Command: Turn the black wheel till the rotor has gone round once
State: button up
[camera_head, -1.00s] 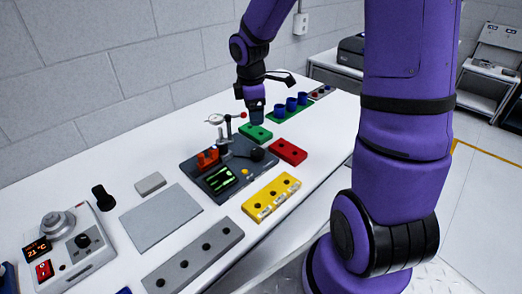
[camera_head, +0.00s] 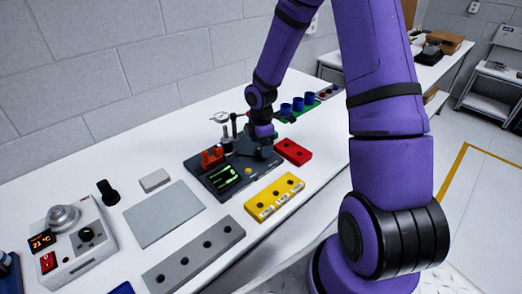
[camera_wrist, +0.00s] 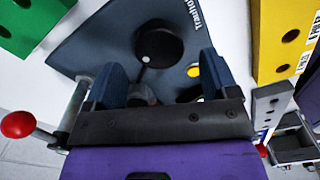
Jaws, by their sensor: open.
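The black wheel (camera_wrist: 160,44) is a round knob with a white dot on its rim, on the dark blue-grey base plate (camera_wrist: 92,50). In the wrist view it lies just ahead of and between my fingertips. My gripper (camera_wrist: 160,63) is open, with one blue finger on either side, and nothing is held. In the head view my gripper (camera_head: 262,150) is low over the right part of the base plate (camera_head: 206,184) and hides the wheel. A yellow button (camera_wrist: 193,71) shows beside the wheel. I cannot make out the rotor for certain; my fingers cover part of the fixture.
A dial gauge (camera_head: 221,117) on a post and an orange-red block (camera_head: 211,157) stand left of my gripper. A red block (camera_head: 294,151) and a yellow block (camera_head: 274,196) lie close on the right. The grey mat (camera_head: 164,213) is bare.

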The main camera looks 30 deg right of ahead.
jog(key=shift+f, duration=1.45)
jog(key=c, duration=0.9)
jog(key=m, duration=0.5)
jog(key=shift+w+m, duration=0.15)
jog(key=shift+m, duration=0.25)
jog(key=m, duration=0.5)
jog(key=shift+d, duration=0.1)
jog(key=m, duration=0.5)
jog(key=shift+w+d+m, duration=0.1)
jog(key=shift+m, duration=0.3)
jog(key=m, duration=0.4)
jog(key=shift+d+m, duration=0.1)
jog(key=shift+m, duration=0.2)
